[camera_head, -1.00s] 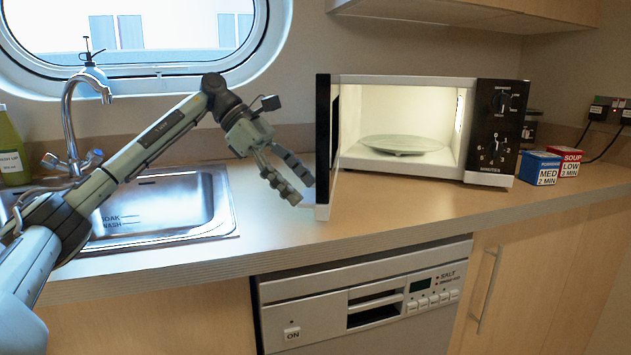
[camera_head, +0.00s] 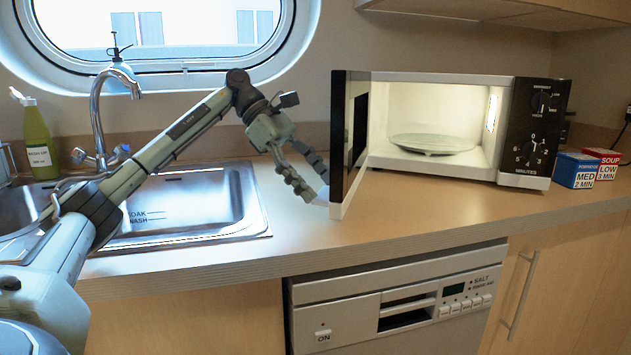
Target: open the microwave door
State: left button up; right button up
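The white microwave (camera_head: 440,78) stands on the counter with its lit inside and glass turntable (camera_head: 433,143) in plain view. Its door (camera_head: 349,140) is swung open on the left side and sticks out toward the front. My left gripper (camera_head: 310,180) is to the left of the door, close to its outer face. Its fingers are apart, with nothing seen between them. Whether a fingertip touches the door I cannot tell. My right gripper is not in view.
A sink (camera_head: 190,205) with a tap (camera_head: 98,115) lies left, under my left arm. A green bottle (camera_head: 38,140) stands at far left. A blue box (camera_head: 577,170) and a red box (camera_head: 602,166) stand right of the microwave. The counter before the microwave is clear.

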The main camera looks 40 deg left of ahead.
pick_arm(q)
jog(key=o, duration=0.5)
jog(key=shift+w, duration=0.1)
jog(key=shift+v, duration=6)
jog(key=shift+f, duration=0.15)
